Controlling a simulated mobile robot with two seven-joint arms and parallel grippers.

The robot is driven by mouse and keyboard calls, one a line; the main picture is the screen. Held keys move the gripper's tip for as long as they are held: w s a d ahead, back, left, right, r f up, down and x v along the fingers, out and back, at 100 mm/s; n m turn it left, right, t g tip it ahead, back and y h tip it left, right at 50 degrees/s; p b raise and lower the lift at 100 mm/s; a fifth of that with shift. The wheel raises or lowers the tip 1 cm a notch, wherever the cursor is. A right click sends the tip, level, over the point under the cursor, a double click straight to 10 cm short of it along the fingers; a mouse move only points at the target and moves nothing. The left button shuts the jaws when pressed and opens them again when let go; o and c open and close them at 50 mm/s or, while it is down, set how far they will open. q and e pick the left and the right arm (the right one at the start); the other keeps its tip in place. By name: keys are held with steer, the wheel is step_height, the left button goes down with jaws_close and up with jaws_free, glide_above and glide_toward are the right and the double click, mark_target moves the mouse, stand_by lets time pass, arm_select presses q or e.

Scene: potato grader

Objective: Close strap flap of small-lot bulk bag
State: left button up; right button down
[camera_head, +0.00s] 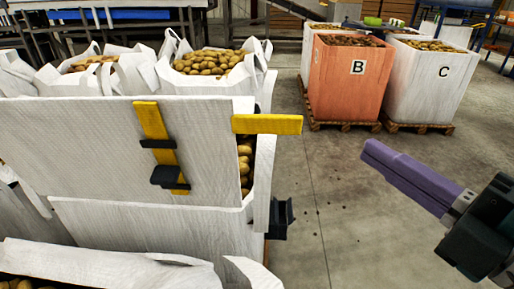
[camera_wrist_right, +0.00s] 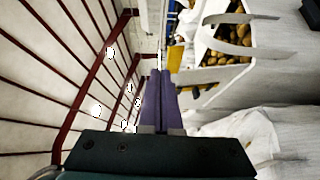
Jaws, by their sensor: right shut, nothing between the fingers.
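The small-lot bulk bag (camera_head: 150,222) is white and stands at the left in the head view. Its white flap (camera_head: 75,150) is a broad panel across the front; potatoes (camera_head: 244,160) show in a gap beside its right edge. A yellow strap (camera_head: 151,121) with black fittings (camera_head: 166,176) runs down the flap. Another yellow strap piece (camera_head: 267,124) sticks out to the right near the top. A black fitting (camera_head: 281,218) is on the bag's right side. My right gripper (camera_head: 367,150), with purple fingers, is shut and empty, right of the bag and apart from it. It also shows in the wrist view (camera_wrist_right: 158,80). My left gripper is not in view.
Other open white bags of potatoes (camera_head: 115,75) stand behind. An orange crate B (camera_head: 340,85) and a white crate C (camera_head: 430,90) stand on pallets at the back right. Another white bag edge (camera_head: 110,260) is in front.

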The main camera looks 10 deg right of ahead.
step_height(320, 180, down, 5)
steer(key=s+a+n+y+b, duration=0.2)
steer(key=n+y+b, duration=0.1)
steer(key=n, duration=0.1)
glide_toward(276, 125)
steer(key=w+a, duration=0.1)
steer(key=a, duration=0.3)
steer(key=w, duration=0.2)
steer(key=w+d+p, duration=0.1)
steer(key=shift+w+r, duration=0.2)
steer(key=shift+r, duration=0.2)
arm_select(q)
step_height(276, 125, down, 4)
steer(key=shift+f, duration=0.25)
arm_select(e)
steer(key=shift+w+d, duration=0.15)
steer(key=shift+w, duration=0.2)
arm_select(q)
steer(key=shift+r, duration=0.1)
arm_select(e)
steer(key=shift+r, duration=0.1)
